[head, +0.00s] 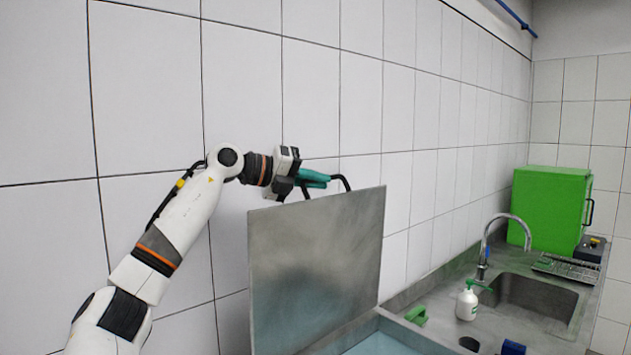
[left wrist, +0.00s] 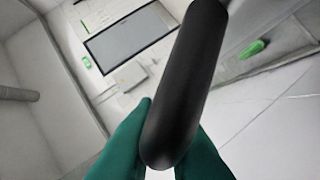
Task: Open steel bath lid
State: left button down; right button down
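The steel bath lid (head: 315,260) is a grey metal plate, raised nearly upright above the bath (head: 385,340), whose pale blue inside shows at the bottom. The lid's black handle (head: 343,181) is a loop at its top edge. My left gripper (head: 315,178), with teal fingers, is at this handle. In the left wrist view, the black handle bar (left wrist: 187,85) runs between the two teal fingers (left wrist: 160,150), which close on it from both sides. The fingertips are partly hidden by the bar. My right gripper is not in view.
Right of the bath, a counter holds a white bottle (head: 467,303), a green object (head: 417,315), a sink (head: 530,300) with a tap (head: 484,258), a keyboard (head: 567,268) and a green box (head: 548,210). The tiled wall (head: 240,90) stands close behind the lid and my left arm.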

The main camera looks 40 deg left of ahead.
pick_arm(q)
jog(key=shift+d, duration=0.1)
jog(key=d+m, duration=0.1)
jog(key=d, duration=0.5)
jog(key=shift+s+f+y+p, duration=0.25)
jog(key=shift+y+p, duration=0.05)
jog(key=shift+p, duration=0.05)
jog(key=shift+d, duration=0.1)
jog(key=c, duration=1.5)
grip_release()
